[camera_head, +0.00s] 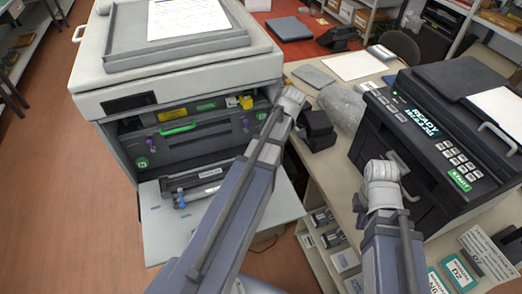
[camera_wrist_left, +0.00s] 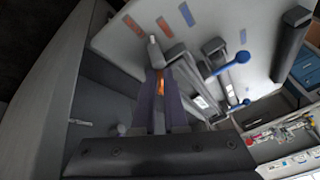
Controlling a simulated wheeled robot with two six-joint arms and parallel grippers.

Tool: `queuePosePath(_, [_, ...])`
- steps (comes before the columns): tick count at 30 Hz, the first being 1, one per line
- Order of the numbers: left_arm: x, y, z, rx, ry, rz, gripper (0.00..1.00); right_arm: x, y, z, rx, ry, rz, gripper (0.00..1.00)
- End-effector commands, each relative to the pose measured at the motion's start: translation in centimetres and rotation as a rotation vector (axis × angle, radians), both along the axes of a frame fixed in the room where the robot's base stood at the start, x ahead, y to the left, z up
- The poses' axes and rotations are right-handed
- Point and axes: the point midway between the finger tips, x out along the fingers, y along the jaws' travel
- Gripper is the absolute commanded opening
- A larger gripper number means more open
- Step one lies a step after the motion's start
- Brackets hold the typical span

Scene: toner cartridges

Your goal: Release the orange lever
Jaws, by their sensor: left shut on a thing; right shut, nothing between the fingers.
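In the left wrist view the orange lever (camera_wrist_left: 160,84) shows as a small orange piece between the dark fingers of my left gripper (camera_wrist_left: 160,100). The gripper is shut on it. In the head view the left arm reaches to the right front of the open copier (camera_head: 180,85), and I cannot make out the lever or the left fingertips there. A green handle (camera_head: 178,129) and a yellow part (camera_head: 246,102) show in the copier's opening. My right gripper (camera_head: 400,163) is at the black printer's front, partly hidden by its arm, shut and empty.
The copier's front door (camera_head: 160,233) is folded down, with a blue-ended cartridge (camera_head: 181,197) on it. The black printer (camera_head: 430,130) stands on the right-hand table. A wrapped bag (camera_head: 340,106) and a black object (camera_head: 318,132) lie between the machines. The floor at left is clear.

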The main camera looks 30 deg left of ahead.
Motion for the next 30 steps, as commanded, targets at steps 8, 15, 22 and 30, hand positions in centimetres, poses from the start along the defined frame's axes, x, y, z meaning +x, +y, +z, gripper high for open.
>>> queuePosePath(8, [-0.01, -0.06, -0.03, -0.001, -0.001, -0.025, 0.0, 0.0, 0.0, -0.01, 0.0, 0.0, 0.0, 0.0])
queuePosePath(15, [0.06, -0.1, -0.03, -0.001, -0.002, -0.157, 0.0, 0.0, 0.0, -0.02, 0.0, 0.0, 0.0, 0.0])
queuePosePath(22, [0.25, -0.21, -0.03, 0.0, -0.001, -0.362, 0.0, 0.0, 0.0, -0.02, 0.0, 0.0, 0.0, 0.0])
queuePosePath(30, [0.52, -0.3, -0.03, 0.0, -0.001, -0.597, 0.0, 0.0, 0.0, -0.02, 0.0, 0.0, 0.0, 0.0])
